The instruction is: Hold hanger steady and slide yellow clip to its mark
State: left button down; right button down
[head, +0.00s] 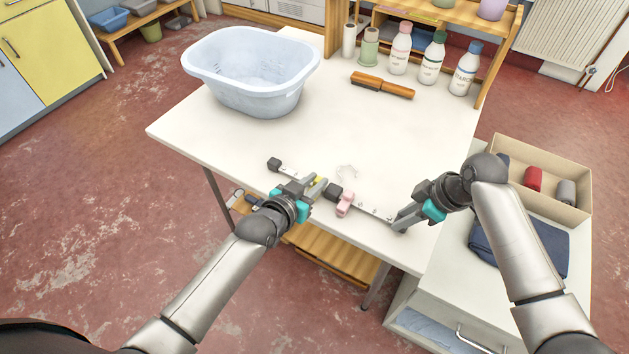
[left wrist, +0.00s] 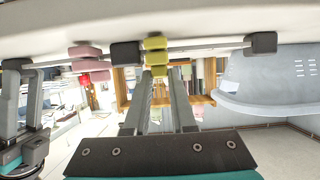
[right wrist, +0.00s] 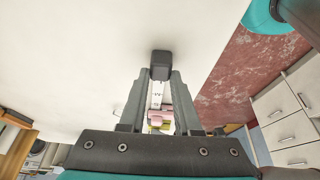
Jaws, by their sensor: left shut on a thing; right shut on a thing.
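The hanger (head: 370,209) is a thin pale bar with dark end caps and a dark block (head: 334,190) in its middle. It lies along the table's front edge. The yellow clip (head: 318,181) is on the bar just left of the block; the pink clip (head: 345,203) is just right of it. My left gripper (head: 314,183) is shut on the yellow clip, which also shows between its fingers in the left wrist view (left wrist: 155,57). My right gripper (head: 401,226) is shut on the bar's right end, by the end cap (right wrist: 160,65). Small marks show on the bar; I cannot tell which is the yellow clip's.
A pale blue basin (head: 250,75) stands at the table's back left. A brown-handled brush (head: 382,85) and several bottles (head: 433,58) stand or lie at the back. A cardboard box (head: 540,175) and dark folded cloth (head: 520,245) are at right. The table's middle is clear.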

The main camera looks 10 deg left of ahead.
pick_arm(q)
jog(key=shift+a, duration=0.15)
dwell(0.7)
jog(key=w+a, duration=0.1)
jog(key=a, duration=0.2)
jog(key=w+a, duration=0.1)
jog(key=a, duration=0.2)
jog(key=w+a, duration=0.1)
jog(key=a, duration=0.2)
jog(key=shift+a, duration=0.2)
jog(key=c, duration=0.7)
grip_release()
jog(key=shift+v, duration=6)
jog(key=shift+d, duration=0.1)
pick_arm(e)
jog(key=c, duration=0.5)
grip_release()
